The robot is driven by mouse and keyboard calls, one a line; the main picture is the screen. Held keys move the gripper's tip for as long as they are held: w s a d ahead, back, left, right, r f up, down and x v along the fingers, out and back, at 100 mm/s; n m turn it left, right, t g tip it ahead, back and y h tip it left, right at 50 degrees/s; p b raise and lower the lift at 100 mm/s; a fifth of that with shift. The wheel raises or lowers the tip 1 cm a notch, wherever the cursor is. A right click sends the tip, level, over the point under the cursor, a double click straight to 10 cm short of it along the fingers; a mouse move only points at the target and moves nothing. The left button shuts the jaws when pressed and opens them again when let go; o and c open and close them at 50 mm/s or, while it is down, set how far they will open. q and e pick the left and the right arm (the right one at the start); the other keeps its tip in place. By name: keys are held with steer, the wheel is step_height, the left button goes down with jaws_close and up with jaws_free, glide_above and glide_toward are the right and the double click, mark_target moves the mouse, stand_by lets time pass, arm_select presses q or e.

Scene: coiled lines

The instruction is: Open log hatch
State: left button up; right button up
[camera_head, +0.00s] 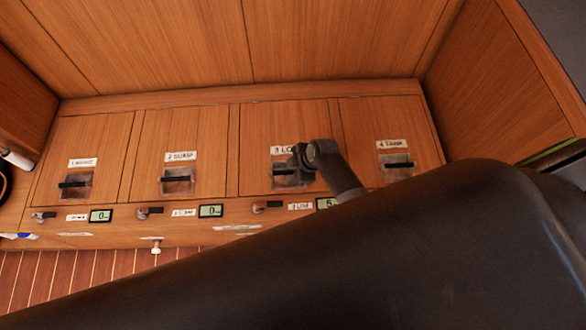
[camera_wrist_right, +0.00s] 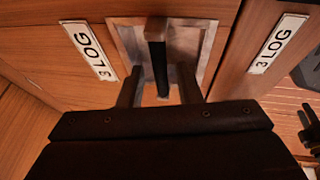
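The log hatch (camera_head: 262,122) is a wooden lid labelled "3 LO…", the label partly covered by my gripper in the head view. Its handle, a dark bar (camera_wrist_right: 156,40) in a pale metal recess (camera_wrist_right: 205,40), shows in the right wrist view between two "3 LOG" labels. The lid looks closed. My right gripper (camera_wrist_right: 160,85) is at the handle, one finger on each side of the bar, with visible gaps. In the head view the right gripper (camera_head: 303,157) covers part of the recess.
Similar closed hatches stand alongside: one (camera_head: 98,135) at far left, "2 SUMP" (camera_head: 205,130) and one (camera_head: 385,120) at right. Small latches (camera_head: 150,211) and displays (camera_head: 211,211) line the front edge. A wooden wall (camera_head: 250,40) rises behind, with another side wall (camera_head: 490,85) at right.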

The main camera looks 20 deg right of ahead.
arm_select(q)
steer(key=shift+a, duration=0.1)
arm_select(e)
jaws_close()
arm_select(q)
steer(key=shift+r, duration=0.1)
arm_select(e)
steer(key=shift+r, duration=0.15)
